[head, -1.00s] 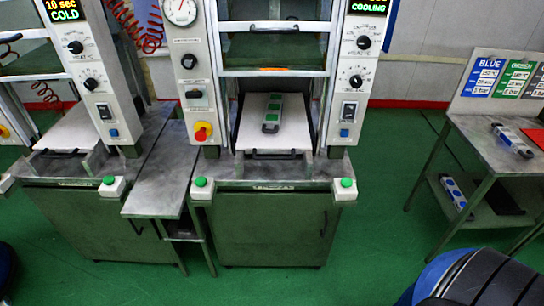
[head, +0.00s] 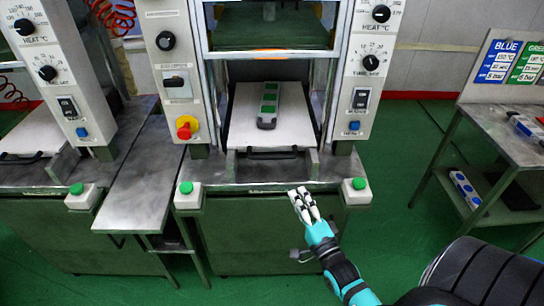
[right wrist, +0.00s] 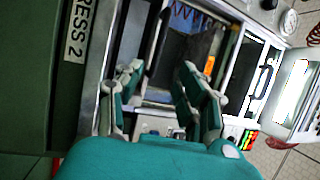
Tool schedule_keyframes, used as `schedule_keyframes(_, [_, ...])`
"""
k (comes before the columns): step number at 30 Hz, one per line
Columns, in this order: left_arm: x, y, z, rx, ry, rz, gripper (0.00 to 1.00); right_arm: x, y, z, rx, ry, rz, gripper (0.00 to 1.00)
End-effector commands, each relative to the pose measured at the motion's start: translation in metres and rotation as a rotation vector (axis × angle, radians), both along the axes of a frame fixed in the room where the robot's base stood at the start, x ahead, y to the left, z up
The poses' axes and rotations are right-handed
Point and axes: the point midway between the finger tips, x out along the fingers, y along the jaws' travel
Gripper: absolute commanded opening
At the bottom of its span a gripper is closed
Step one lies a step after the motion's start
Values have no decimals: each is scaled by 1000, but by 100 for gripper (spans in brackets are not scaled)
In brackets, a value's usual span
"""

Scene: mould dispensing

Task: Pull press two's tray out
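Press two (head: 345,100) stands in the middle of the head view; its "PRESS 2" plate (right wrist: 76,32) shows in the right wrist view. Its white tray (head: 243,118) lies between the press's uprights, with a black handle (head: 271,154) along its front edge. A grey mould with green panels (head: 268,116) lies on the tray. My right gripper (head: 301,192) is in front of the press, below and to the right of the handle and apart from it. In the right wrist view its fingers (right wrist: 160,88) are spread with nothing between them. My left gripper is out of view.
Green-button boxes (head: 188,196) (head: 356,191) flank the press's front edge. Another press (head: 60,85) and a narrow metal side table (head: 150,190) stand at left. A bench (head: 495,135) with moulds stands at right. Green floor between press and bench is clear.

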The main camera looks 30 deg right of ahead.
Motion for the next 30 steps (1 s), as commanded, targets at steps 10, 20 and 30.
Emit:
schedule_keyframes(10, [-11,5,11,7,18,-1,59,70,-10,15,-3,-1,1,38])
schedule_keyframes(20, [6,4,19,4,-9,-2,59,135,-20,25,-3,3,0,38])
schedule_keyframes(30, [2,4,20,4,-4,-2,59,160,-24,28,-3,5,0,38])
